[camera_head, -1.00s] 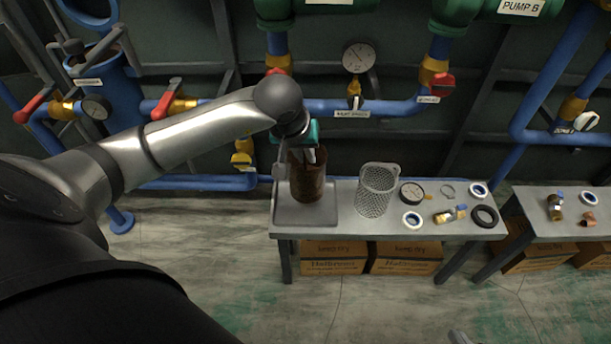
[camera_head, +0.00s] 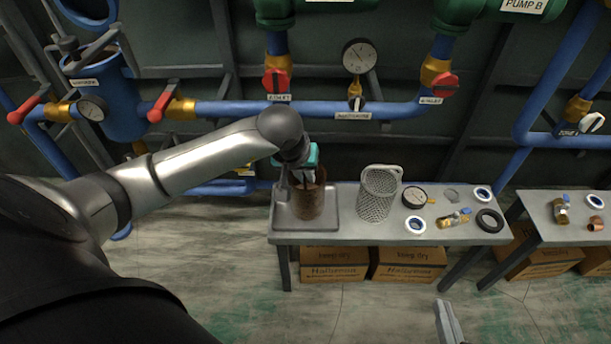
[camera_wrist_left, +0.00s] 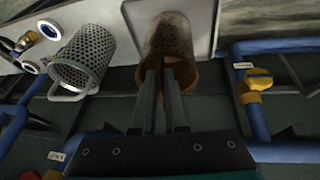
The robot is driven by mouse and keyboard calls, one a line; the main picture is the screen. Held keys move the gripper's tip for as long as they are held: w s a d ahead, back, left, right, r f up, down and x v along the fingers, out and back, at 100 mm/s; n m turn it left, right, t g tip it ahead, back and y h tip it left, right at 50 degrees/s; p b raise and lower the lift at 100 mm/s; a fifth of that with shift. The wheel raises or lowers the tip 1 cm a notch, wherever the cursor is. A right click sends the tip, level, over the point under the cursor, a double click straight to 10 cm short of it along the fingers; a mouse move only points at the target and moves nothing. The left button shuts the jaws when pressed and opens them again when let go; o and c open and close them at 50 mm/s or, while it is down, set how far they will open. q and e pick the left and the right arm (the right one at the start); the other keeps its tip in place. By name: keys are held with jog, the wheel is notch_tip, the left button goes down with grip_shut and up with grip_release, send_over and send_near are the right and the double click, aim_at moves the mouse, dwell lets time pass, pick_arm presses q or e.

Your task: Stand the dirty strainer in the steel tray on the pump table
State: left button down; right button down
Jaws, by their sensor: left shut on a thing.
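The dirty strainer (camera_head: 309,203) is a rusty brown perforated cylinder. It is upright over the steel tray (camera_head: 329,222) at the left end of the pump table; I cannot tell whether its base touches the tray. My left gripper (camera_head: 303,180) is shut on its upper rim from above. In the left wrist view the fingers (camera_wrist_left: 163,75) close on the rim of the dirty strainer (camera_wrist_left: 172,35), with the tray (camera_wrist_left: 137,14) behind it. My right gripper (camera_head: 449,325) shows only partly at the bottom edge, its state unclear.
A clean mesh strainer (camera_head: 378,195) stands right of the tray. A gauge (camera_head: 413,196), white rings, brass fittings and a black ring (camera_head: 489,220) lie further right on the pump table (camera_head: 350,233). Blue pipes with red valves run behind. Boxes (camera_head: 334,263) sit underneath.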

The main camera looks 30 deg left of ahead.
pick_arm(q)
jog(key=c, duration=0.9)
grip_release()
jog(key=shift+f, duration=0.1)
jog(key=shift+c, duration=0.2)
